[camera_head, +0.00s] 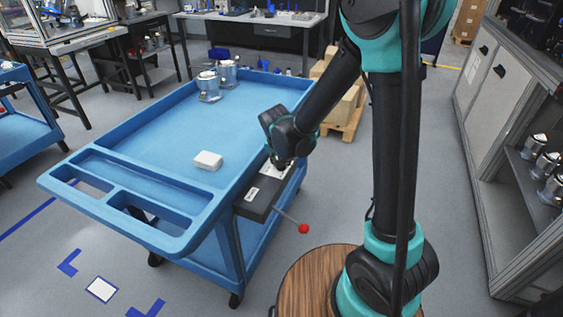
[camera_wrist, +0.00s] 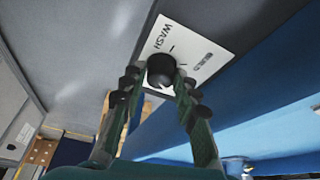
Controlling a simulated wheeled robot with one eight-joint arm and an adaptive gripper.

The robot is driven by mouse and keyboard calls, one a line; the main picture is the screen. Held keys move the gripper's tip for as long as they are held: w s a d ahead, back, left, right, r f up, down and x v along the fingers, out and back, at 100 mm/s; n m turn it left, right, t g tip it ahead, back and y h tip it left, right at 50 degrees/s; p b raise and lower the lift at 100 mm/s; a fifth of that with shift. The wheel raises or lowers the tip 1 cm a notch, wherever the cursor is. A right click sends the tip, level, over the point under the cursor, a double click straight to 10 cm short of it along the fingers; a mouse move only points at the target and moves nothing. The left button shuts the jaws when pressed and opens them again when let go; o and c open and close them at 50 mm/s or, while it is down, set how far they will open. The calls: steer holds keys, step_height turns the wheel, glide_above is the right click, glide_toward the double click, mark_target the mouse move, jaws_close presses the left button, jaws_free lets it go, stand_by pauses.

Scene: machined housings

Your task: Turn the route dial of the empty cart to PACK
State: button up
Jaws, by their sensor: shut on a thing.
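The route dial is a round black knob (camera_wrist: 160,68) on a white label plate (camera_wrist: 192,56) in the wrist view. The plate reads WASH at upper left and a partly blurred word, likely BUILD, at right. No PACK word is readable; which way the knob points I cannot tell. My gripper (camera_wrist: 160,85) has its two fingers around the knob and is shut on it. In the head view my gripper (camera_head: 280,158) reaches to a dark box (camera_head: 256,205) on the right side of a blue cart (camera_head: 130,158); the knob is hidden there.
The cart's top bears a white block (camera_head: 208,160) and metal housings (camera_head: 209,86) at the far end. A red-ended lever (camera_head: 304,228) sticks out below the dark box. Another blue cart (camera_head: 20,135) stands left, a grey cabinet (camera_head: 490,105) right.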

steer(key=m+h, duration=0.1)
steer(key=m, duration=0.1)
steer(key=m+h, duration=0.1)
steer(key=m, duration=0.2)
steer(key=shift+a+m+g, duration=0.2)
steer(key=shift+m+g, duration=0.1)
steer(key=shift+g, duration=0.1)
steer(key=m+g, duration=0.1)
steer(key=m, duration=0.2)
steer(key=m+h, duration=0.1)
steer(key=m, duration=0.2)
steer(key=shift+w+g+h, duration=0.1)
steer(key=shift+g+h, duration=0.2)
steer(key=shift+g, duration=0.1)
steer(key=o, duration=1.2)
steer(key=shift+c, duration=0.2)
steer(key=shift+a, duration=0.1)
steer(key=v, duration=1.2)
steer(key=shift+w, duration=0.1)
